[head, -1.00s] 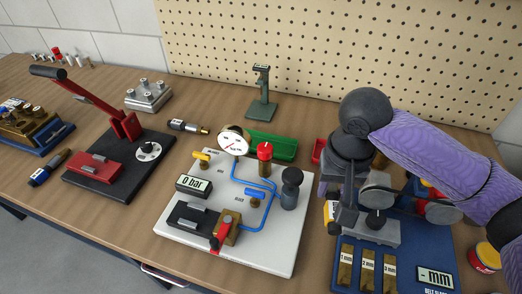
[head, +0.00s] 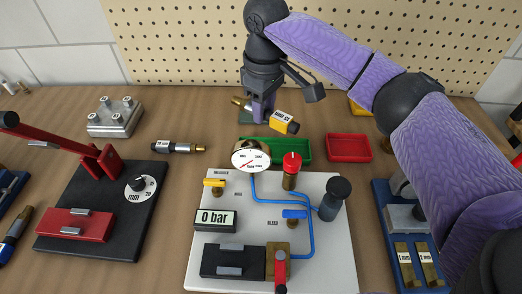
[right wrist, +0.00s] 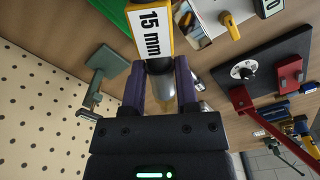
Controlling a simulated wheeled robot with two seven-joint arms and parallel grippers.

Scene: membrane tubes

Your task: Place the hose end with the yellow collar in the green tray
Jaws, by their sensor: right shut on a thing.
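The hose end with the yellow collar (head: 285,122) is held in my right gripper (head: 262,108), tilted, with a white label on it and a brass tip showing left of the fingers. In the right wrist view the label reads 15 mm (right wrist: 150,32), and the purple fingers (right wrist: 160,90) are shut on its metal part. The green tray (head: 304,150) lies on the bench behind the pressure board, and the held hose end appears just above and behind it. The tray's left part is hidden by the round gauge. My left gripper is not in view.
The gauge (head: 251,157) and a red knob (head: 291,163) stand in front of the green tray. A red tray (head: 349,148) is to its right. A dark fitting (head: 178,147) lies to the left. A grey-green stand (right wrist: 104,70) is close to the gripper.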

